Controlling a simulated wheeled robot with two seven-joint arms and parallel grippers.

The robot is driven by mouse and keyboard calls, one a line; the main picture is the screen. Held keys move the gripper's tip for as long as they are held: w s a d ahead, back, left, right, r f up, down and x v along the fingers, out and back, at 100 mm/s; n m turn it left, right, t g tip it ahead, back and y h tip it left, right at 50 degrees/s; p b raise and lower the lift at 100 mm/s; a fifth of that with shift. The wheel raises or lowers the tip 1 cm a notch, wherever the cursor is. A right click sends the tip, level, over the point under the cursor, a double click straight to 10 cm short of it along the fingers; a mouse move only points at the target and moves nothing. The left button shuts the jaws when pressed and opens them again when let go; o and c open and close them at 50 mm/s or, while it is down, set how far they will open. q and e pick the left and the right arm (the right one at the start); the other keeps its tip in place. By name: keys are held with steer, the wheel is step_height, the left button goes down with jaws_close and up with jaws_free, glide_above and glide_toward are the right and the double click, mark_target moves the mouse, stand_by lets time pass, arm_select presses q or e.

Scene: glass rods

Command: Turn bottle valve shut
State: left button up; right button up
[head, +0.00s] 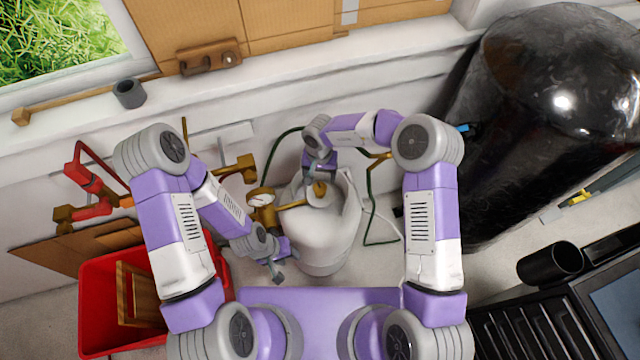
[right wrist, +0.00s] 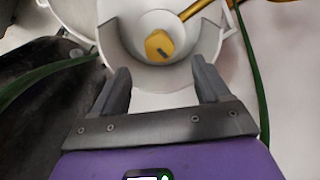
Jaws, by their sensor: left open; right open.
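The white gas bottle (head: 325,245) stands upright on the floor in front of me, with a white collar around its top. Its brass-yellow valve (head: 319,189) sits inside the collar; a brass fitting with a round gauge (head: 261,199) reaches out to the left. My right gripper (head: 318,166) is at the collar, behind the valve. In the right wrist view, the open right gripper (right wrist: 160,66) has the valve (right wrist: 159,46) ahead, between the lines of its fingers and apart from them. My left gripper (head: 278,270) is open and empty, low at the bottle's left side.
Green hose (head: 370,210) loops behind and right of the bottle. A red crate (head: 95,305) stands at lower left, and a large black shiny object (head: 550,90) fills the right. A white wall with a ledge (head: 270,85) lies behind.

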mark_target(320, 187)
step_height(320, 187, down, 7)
steer(key=shift+r+b, duration=0.1)
steer(key=shift+b, duration=0.6)
steer(key=c, duration=1)
steer(key=shift+c, duration=0.2)
